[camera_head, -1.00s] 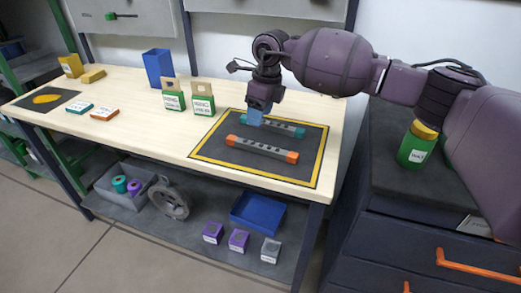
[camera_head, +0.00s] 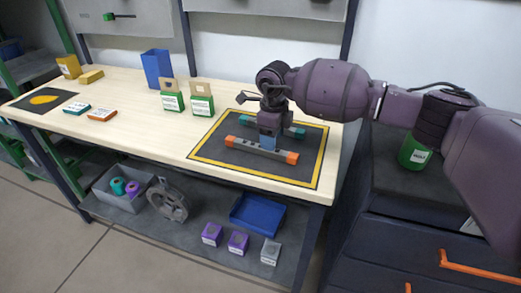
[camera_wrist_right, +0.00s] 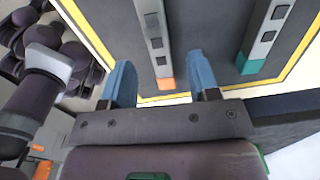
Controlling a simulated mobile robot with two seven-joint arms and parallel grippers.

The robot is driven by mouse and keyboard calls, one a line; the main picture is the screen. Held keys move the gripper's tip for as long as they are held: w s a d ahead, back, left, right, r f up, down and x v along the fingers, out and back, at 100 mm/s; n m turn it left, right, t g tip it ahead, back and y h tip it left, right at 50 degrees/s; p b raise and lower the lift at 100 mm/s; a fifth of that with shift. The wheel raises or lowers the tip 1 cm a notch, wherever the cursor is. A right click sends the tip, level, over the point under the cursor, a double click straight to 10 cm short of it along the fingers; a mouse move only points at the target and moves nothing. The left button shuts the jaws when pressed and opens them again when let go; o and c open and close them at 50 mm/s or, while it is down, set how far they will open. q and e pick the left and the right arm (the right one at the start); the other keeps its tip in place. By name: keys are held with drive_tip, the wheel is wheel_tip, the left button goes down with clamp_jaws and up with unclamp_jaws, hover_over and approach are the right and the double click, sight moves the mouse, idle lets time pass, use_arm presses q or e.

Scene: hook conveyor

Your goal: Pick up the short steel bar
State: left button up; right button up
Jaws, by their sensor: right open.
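Two grey steel bars with dark slots lie on the dark, yellow-edged mat (camera_head: 215,157). The front one, with orange ends (camera_head: 249,148), also shows in the wrist view (camera_wrist_right: 153,35). The rear one has teal ends (camera_head: 297,131); its teal end shows at right in the wrist view (camera_wrist_right: 257,48). I cannot tell surely which is shorter. My right gripper (camera_head: 268,142) points down over the orange-ended bar and hides part of it. In the wrist view its blue fingers (camera_wrist_right: 160,68) are open, with this bar lying between them in the picture. My left gripper is not in view.
Two green-and-tan boxes (camera_head: 201,105) and a blue bin (camera_head: 158,68) stand on the bench left of the mat. A green jar (camera_head: 413,153) stands on the dark cabinet at right. The bench front between mat and small boxes is clear.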

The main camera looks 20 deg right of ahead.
sight(289, 157)
drive_tip(key=f, duration=0.4)
drive_tip(key=shift+s+d, duration=0.15)
drive_tip(key=shift+s, duration=0.05)
drive_tip(key=shift+r, duration=0.1)
drive_tip(key=c, duration=0.9)
clamp_jaws()
drive_tip(key=shift+r, duration=0.15)
